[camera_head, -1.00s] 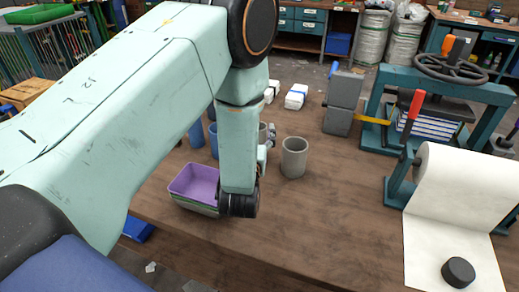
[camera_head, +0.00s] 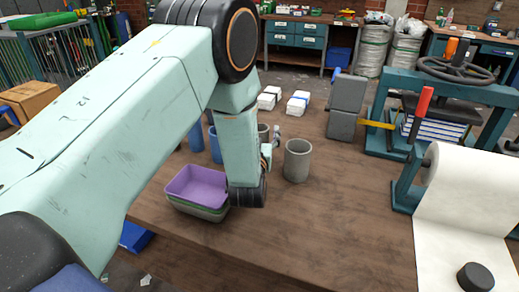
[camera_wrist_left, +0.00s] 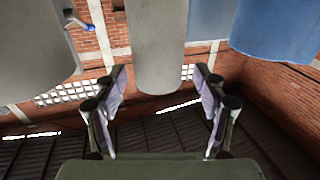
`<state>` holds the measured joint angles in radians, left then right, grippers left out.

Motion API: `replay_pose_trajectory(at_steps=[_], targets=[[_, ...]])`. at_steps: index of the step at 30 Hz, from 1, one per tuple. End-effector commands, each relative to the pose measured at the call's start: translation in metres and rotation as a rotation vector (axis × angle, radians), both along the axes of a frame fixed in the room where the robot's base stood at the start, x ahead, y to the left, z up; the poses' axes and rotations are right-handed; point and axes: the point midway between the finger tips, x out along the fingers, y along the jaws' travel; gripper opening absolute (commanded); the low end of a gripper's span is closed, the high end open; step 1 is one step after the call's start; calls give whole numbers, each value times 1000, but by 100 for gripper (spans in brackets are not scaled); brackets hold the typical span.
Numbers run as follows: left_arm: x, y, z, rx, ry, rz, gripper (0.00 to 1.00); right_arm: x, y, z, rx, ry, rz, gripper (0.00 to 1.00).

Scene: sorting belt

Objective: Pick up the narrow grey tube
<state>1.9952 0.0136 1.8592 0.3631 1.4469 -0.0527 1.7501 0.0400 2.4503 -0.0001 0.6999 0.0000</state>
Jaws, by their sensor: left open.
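The narrow grey tube (camera_head: 263,132) stands on the wooden table, mostly hidden behind my left arm in the head view. In the left wrist view the narrow grey tube (camera_wrist_left: 157,45) appears upside down, hanging from the top edge in the middle. My left gripper (camera_wrist_left: 160,108) is open and empty, its two fingers apart to either side of the tube's line, with the tube beyond them. In the head view my left gripper (camera_head: 275,140) is mostly hidden behind its own arm. My right gripper is out of view.
A wider grey tube (camera_head: 297,161) stands close on the right, with blue tubes (camera_head: 214,145) on the left. A purple tray (camera_head: 196,186) lies in front. A paper roll (camera_head: 460,175) and a teal press (camera_head: 385,110) occupy the right. The front middle of the table is clear.

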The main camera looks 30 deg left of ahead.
Motion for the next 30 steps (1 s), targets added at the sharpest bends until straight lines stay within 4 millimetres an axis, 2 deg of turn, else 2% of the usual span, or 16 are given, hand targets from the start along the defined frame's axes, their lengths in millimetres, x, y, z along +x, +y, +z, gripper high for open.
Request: replay_pose_trajectory(at_steps=[4, 12, 27, 30], targets=[[14, 6, -1, 0, 1, 1, 71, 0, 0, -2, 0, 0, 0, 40], [16, 7, -1, 1, 1, 0, 71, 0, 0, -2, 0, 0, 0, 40], [16, 7, -1, 1, 1, 0, 29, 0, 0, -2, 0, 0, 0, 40], [16, 7, -1, 1, 1, 0, 23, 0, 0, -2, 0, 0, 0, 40]])
